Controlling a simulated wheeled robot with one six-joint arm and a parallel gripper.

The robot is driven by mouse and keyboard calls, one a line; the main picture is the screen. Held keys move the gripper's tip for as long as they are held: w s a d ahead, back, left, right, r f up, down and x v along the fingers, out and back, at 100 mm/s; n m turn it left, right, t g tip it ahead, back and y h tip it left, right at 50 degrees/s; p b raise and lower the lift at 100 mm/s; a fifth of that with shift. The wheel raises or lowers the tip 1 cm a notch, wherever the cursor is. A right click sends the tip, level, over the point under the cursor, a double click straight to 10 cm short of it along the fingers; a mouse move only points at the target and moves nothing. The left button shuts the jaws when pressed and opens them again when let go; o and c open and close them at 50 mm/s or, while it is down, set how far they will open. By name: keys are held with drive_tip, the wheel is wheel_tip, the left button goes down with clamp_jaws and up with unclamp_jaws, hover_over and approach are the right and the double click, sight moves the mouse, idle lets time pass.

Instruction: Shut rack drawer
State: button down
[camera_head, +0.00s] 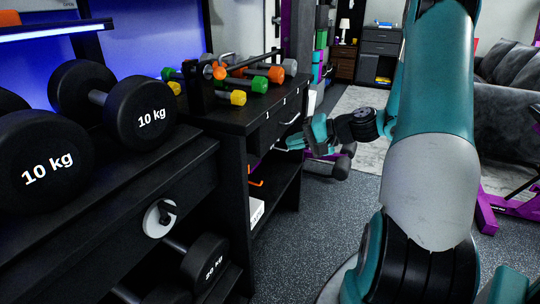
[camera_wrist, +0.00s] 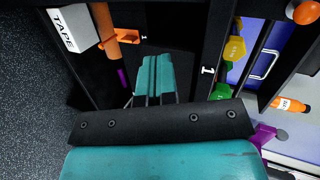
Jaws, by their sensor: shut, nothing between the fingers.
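The black rack (camera_head: 235,118) stands at the middle left with dumbbells on top. A dark drawer front (camera_head: 268,133) with a silver handle (camera_head: 291,119) sits under its top; I cannot tell how far the drawer stands out. My gripper (camera_head: 284,147) is at the rack's front, a little below the handle. Its fingers point left toward the rack; I cannot tell whether they touch it. In the wrist view the teal fingers (camera_wrist: 155,78) are together with nothing between them, in front of dark rack surfaces. The drawer is not clearly made out there.
A nearer black rack (camera_head: 120,195) holds 10 kg dumbbells (camera_head: 140,113) at the left. A grey sofa (camera_head: 505,115) is at the right. Grey floor lies in front of the rack.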

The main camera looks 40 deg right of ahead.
drive_tip(key=s+d+f+m+t+h, duration=0.1)
drive_tip(key=s+d+f+m+t, duration=0.1)
drive_tip(key=d, duration=0.3)
drive_tip(key=b, duration=0.3)
approach(261, 140)
drive_tip(key=w+f, duration=0.1)
drive_tip(key=w+a+f, duration=0.1)
drive_tip(key=w, duration=0.1)
drive_tip(key=w+a+f, duration=0.1)
drive_tip(key=w, duration=0.1)
drive_tip(key=shift+w+a+f, duration=0.2)
drive_tip(key=shift+w+f, duration=0.05)
drive_tip(key=shift+f, duration=0.15)
drive_tip(key=shift+w+a+m+h, duration=0.15)
drive_tip(key=shift+w+m+h, duration=0.15)
drive_tip(key=shift+w+h, duration=0.1)
drive_tip(key=shift+w+a+r+p, duration=0.1)
drive_tip(key=shift+w+a+p, duration=0.25)
drive_tip(key=shift+w, duration=0.5)
drive_tip(key=shift+w+a+r+p, duration=0.1)
drive_tip(key=shift+w+a+p, duration=0.2)
drive_tip(key=shift+w, duration=0.55)
